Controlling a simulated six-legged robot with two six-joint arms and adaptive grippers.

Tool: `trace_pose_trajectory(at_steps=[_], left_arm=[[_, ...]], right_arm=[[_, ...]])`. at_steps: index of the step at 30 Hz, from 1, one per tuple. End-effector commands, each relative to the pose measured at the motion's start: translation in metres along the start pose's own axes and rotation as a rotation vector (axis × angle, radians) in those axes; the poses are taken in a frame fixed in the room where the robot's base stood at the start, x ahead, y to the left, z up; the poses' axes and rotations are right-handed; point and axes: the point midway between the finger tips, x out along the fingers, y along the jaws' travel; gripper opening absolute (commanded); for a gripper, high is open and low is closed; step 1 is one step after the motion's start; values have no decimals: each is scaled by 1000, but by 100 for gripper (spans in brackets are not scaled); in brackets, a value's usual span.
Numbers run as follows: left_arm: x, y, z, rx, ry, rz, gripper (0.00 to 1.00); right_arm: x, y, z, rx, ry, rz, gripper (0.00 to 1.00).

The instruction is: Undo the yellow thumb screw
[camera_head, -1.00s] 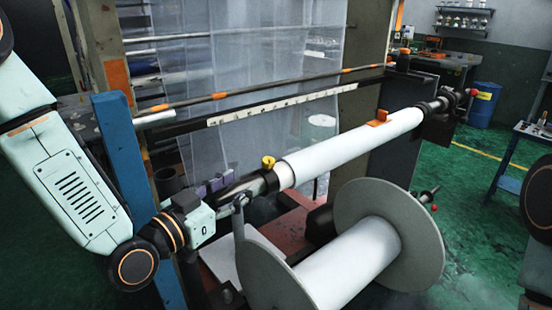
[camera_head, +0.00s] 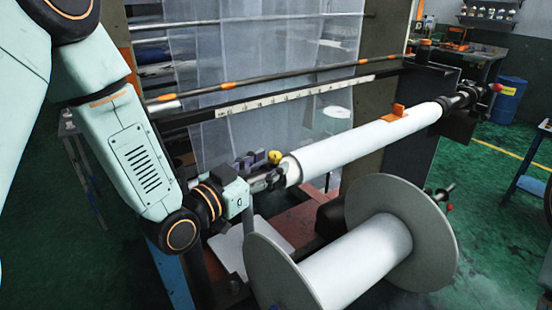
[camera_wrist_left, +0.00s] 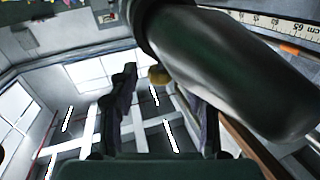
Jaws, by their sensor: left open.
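The yellow thumb screw (camera_head: 274,157) is a small round knob on the dark collar at the near left end of the white roll (camera_head: 350,143). My left gripper (camera_head: 273,169) is open at that end of the shaft, its dark purple fingers beside the screw. In the left wrist view the yellow screw (camera_wrist_left: 158,75) shows between the spread fingers of my left gripper (camera_wrist_left: 163,92), partly hidden by the big dark cylinder. I cannot tell whether a finger touches it. My right gripper is not in view.
An orange piece (camera_head: 398,110) sits on the roll. A ruled bar (camera_head: 290,100) and clear film (camera_head: 260,60) are behind.

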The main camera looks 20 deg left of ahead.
Motion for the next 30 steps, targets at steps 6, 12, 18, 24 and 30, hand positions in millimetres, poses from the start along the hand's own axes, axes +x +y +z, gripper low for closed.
trace_pose_trajectory(at_steps=[6,12,18,24,30], left_arm=[[24,0,0,3,0,1,49],[31,0,0,0,0,0,49],[31,0,0,0,0,0,49],[31,0,0,0,0,0,33],[31,0,0,0,0,0,16]], right_arm=[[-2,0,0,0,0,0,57],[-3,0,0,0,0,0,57],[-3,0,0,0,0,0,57],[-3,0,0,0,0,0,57],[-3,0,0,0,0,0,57]])
